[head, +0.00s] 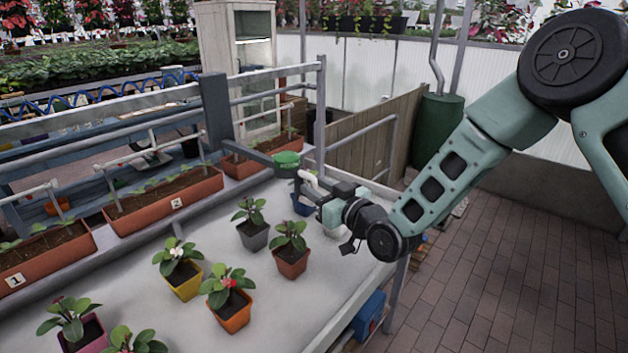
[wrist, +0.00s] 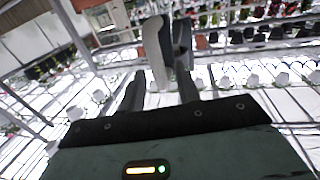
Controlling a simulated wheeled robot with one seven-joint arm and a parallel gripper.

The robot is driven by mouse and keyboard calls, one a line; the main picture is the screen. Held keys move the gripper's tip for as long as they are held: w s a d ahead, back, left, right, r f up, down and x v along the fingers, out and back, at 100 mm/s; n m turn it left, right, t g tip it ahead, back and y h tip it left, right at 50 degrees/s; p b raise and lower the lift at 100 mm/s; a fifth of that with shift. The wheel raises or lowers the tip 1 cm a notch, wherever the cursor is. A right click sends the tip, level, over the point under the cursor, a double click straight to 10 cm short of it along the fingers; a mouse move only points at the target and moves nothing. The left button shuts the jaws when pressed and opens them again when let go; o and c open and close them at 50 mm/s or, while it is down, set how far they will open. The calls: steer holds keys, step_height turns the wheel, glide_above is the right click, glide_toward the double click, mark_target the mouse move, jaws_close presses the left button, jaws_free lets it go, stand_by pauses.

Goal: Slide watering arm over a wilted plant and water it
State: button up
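The watering arm (head: 258,154) is a dark bar running right from a grey upright block (head: 216,112) on the rail, with a green disc (head: 286,159) near its end. My gripper (head: 311,184) is at the bar's right end, by a pale handle. In the wrist view a light grey handle (wrist: 155,50) stands between or just beyond my two fingers; contact is unclear. Potted plants stand on the white table: grey pot (head: 253,238), terracotta pot (head: 291,264), yellow pot (head: 186,284), orange pot (head: 232,316), pink pot (head: 85,340). I cannot tell which is wilted.
Long planters, numbered 1 (head: 40,262) and 2 (head: 175,205), lie along the table's back side under metal rails (head: 270,95). A blue pot (head: 303,206) is partly hidden by my gripper. A green barrel (head: 437,130) stands behind. The brick floor at right is clear.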

steer(key=shift+x, duration=0.85)
steer(key=shift+c, duration=0.3)
jaws_close()
steer(key=w+d+b, duration=0.7)
steer(key=w+d, duration=0.6)
steer(key=w, duration=0.4)
steer(key=shift+w+d, duration=0.15)
steer(key=shift+d, duration=0.15)
steer(key=shift+o, duration=0.3)
jaws_free()
steer(key=b+v, duration=0.3)
steer(key=v, duration=1.4)
steer(key=shift+s, duration=0.2)
steer(key=shift+d, duration=0.15)
